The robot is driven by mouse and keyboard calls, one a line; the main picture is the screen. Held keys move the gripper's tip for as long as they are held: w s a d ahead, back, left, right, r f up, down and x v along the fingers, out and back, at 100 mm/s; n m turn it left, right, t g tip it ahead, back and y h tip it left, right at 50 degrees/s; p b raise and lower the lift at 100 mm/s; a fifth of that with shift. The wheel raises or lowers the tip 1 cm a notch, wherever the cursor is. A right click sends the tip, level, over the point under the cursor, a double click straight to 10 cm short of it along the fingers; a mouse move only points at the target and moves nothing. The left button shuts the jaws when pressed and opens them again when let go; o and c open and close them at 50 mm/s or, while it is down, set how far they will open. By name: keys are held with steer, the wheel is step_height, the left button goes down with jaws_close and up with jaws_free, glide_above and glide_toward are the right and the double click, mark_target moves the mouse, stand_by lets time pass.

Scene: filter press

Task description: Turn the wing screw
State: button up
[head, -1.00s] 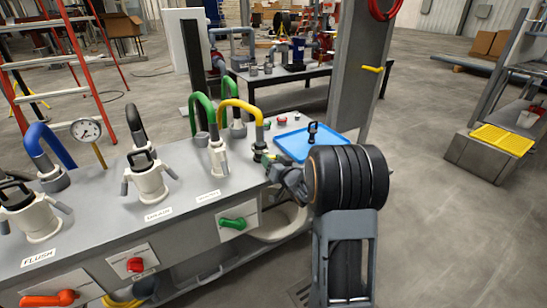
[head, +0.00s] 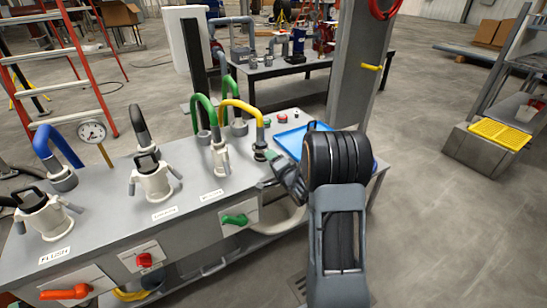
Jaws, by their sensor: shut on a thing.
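My gripper (head: 274,158) is at the dark fitting (head: 260,151) under the right end of the yellow hose (head: 241,104), on the bench's right part. Its jaws are shut on a small part at this fitting, which I take to be the wing screw. The screw is too small and too covered by the jaws to make out its wings or its angle. My dark wrist and forearm come in from the right and hide part of the bench edge.
A blue tray (head: 287,141) lies just behind my gripper, partly hidden by my arm. White canisters (head: 152,180), a gauge (head: 92,131) and green hoses (head: 204,109) stand to the left. A grey post (head: 355,75) rises behind my arm. Open floor lies to the right.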

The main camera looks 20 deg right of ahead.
steer(key=m+p, duration=0.2)
steer(key=m, duration=0.2)
steer(key=shift+r+m, duration=0.1)
steer(key=shift+m, duration=0.2)
steer(key=m+p, duration=0.2)
steer(key=m, duration=0.3)
steer(key=shift+p, duration=0.3)
steer(key=m+p, duration=0.2)
steer(key=m, duration=0.3)
steer(key=shift+m+p, duration=0.3)
steer(key=shift+p, duration=0.05)
steer(key=shift+m+p, duration=1.2)
steer(key=shift+p, duration=0.05)
steer(key=shift+m+p, duration=0.3)
steer(key=shift+p, duration=0.1)
steer(key=o, duration=0.9)
